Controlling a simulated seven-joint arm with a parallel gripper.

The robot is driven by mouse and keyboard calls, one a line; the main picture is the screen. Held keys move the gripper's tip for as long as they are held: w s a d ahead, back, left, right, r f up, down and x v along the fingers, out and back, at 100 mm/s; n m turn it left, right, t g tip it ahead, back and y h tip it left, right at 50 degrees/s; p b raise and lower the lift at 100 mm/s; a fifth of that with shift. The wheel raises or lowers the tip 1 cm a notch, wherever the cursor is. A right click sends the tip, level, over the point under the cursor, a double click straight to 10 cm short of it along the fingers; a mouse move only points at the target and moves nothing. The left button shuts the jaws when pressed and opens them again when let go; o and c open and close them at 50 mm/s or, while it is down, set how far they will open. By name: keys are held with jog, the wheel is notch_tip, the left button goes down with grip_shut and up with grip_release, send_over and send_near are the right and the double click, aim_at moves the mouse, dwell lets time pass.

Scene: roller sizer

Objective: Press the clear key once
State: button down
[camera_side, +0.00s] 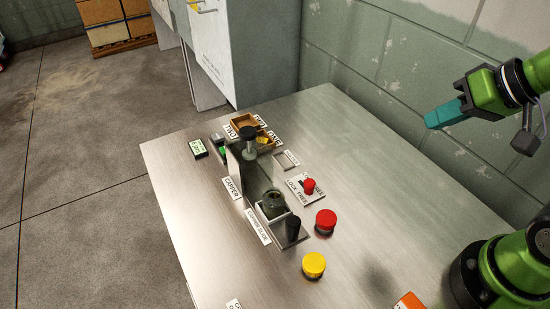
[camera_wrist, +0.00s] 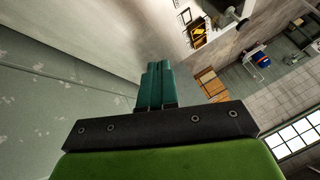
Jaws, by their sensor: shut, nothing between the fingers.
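My gripper (camera_side: 432,119) has teal fingers and is shut and empty. It is raised well above the right side of the metal table in the side view. In the wrist view the gripper (camera_wrist: 157,68) shows its fingers side by side. I cannot make out a key labelled clear in either view. A small dark unit with a lit display (camera_side: 198,148) sits near the table's left edge, its text too small to read. A green spot (camera_side: 223,152) shows beside it, partly hidden by the capper station (camera_side: 246,168).
A red button (camera_side: 326,221), a yellow button (camera_side: 314,264) and a small red knob (camera_side: 309,186) on a labelled plate stand on the table (camera_side: 365,190). A dark jar (camera_side: 273,205) and a black post (camera_side: 293,228) stand in front. A wooden bin (camera_side: 243,121) is behind. The table's right side is mostly clear.

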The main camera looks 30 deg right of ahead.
jog(key=w+a+f+g, duration=0.2)
jog(key=w, duration=0.1)
jog(key=m+t+y, duration=0.2)
jog(key=m+y, duration=0.2)
jog(key=m, duration=1)
send_over(221, 137)
notch_tip(221, 137, down, 9)
jog(key=shift+f+m, duration=0.1)
jog(key=shift+m, duration=0.3)
jog(key=shift+f, duration=4.45)
